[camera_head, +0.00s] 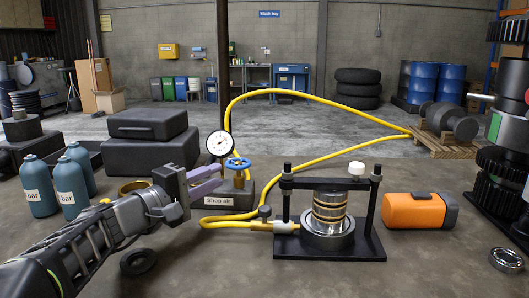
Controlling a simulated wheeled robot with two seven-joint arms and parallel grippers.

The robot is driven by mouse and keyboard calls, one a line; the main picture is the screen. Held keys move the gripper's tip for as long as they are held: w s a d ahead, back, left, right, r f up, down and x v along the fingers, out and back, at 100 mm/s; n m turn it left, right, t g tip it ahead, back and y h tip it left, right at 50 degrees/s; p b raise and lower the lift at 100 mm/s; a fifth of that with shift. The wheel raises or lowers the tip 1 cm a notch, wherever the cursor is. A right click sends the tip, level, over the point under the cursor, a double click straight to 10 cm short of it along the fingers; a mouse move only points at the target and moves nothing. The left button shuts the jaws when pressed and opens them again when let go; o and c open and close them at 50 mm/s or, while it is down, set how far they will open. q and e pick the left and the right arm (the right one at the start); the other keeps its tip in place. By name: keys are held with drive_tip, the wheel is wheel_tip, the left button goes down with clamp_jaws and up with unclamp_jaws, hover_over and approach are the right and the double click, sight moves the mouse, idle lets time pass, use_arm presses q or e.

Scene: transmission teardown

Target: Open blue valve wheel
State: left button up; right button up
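The blue valve wheel (238,163) sits on a brass valve on the "Shop air" block (229,197), left of the picture's middle. A round white pressure gauge (220,144) stands just left of it and above. My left gripper (219,175) reaches in from the left. Its purple fingers are apart with nothing seen between them. The fingertips point right, close to the wheel's left side and slightly lower in the picture. I cannot tell whether they touch the valve. My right gripper is not in view.
A yellow hose (300,182) loops around the block toward a black press (328,240) holding a ringed metal cylinder. Blue bottles (76,198) and black cases (150,155) stand left. An orange case (414,211) lies right of the press. A dark ring (138,262) lies in front.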

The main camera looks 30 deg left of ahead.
sight(246, 160)
use_arm(q)
drive_tip(key=shift+w, duration=0.15)
drive_tip(key=shift+s+r, duration=0.1)
drive_tip(key=shift+s, duration=0.1)
drive_tip(key=w, duration=0.8)
drive_tip(key=w+p, duration=0.1)
drive_tip(key=w, duration=0.3)
drive_tip(key=shift+d, duration=0.4)
clamp_jaws()
